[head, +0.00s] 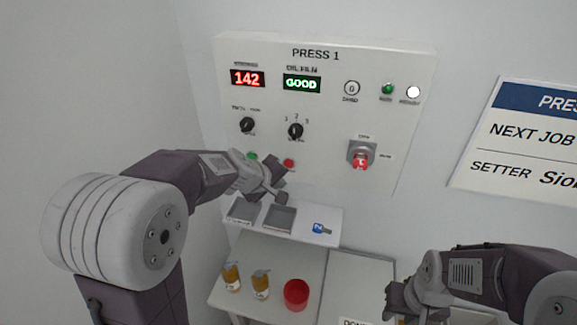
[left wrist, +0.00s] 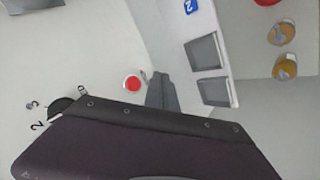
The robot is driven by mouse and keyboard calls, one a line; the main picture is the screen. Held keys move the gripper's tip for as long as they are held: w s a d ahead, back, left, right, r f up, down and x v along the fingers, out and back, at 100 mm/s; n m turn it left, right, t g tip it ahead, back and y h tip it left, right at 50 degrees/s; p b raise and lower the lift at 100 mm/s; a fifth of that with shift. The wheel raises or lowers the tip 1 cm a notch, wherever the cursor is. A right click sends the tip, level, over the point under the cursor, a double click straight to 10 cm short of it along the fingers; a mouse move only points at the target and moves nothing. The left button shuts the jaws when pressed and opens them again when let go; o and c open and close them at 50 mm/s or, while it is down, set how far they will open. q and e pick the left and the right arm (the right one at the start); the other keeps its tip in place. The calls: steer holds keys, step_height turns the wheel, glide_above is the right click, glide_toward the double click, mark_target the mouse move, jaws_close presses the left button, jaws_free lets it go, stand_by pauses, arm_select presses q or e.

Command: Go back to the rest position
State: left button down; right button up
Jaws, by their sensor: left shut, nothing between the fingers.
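My left gripper (head: 277,192) is in front of the lower part of the PRESS 1 panel (head: 325,135), just below and beside its green and red buttons. Its fingers are together and empty; they also show in the left wrist view (left wrist: 161,92), close to the red button (left wrist: 132,83). Whether a fingertip touches the panel is not clear. My right gripper (head: 412,304) is low at the bottom right, apart from the panel; its fingertips are partly out of sight.
A shelf (head: 300,235) below the panel holds two grey trays (head: 280,218) and a blue tag marked 2 (head: 318,228). Lower down stand two amber containers (head: 261,284) and a red round container (head: 296,294). A sign (head: 525,140) is on the wall at right.

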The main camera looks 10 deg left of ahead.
stand_by(0.5)
arm_select(q)
steer(key=s+d+f+m+g+b, duration=0.1)
steer(key=s+f+m+g+b, duration=0.1)
steer(key=s+f+b, duration=0.5)
steer(key=s+f+m+g+b, duration=0.1)
steer(key=s+f+m+b, duration=0.15)
steer(key=f, duration=0.75)
steer(key=s+a+f+m+g+y, duration=0.1)
steer(key=s+f+m+g, duration=0.1)
steer(key=s, duration=0.4)
steer(key=s+a+f+m+g+y+b, duration=0.1)
steer(key=s+a+f+m+g, duration=0.1)
steer(key=s+f, duration=0.3)
steer(key=shift+s+a+f+m+g, duration=0.15)
steer(key=shift+s+f+m+g, duration=0.25)
steer(key=shift+s, duration=0.55)
steer(key=shift+r, duration=0.1)
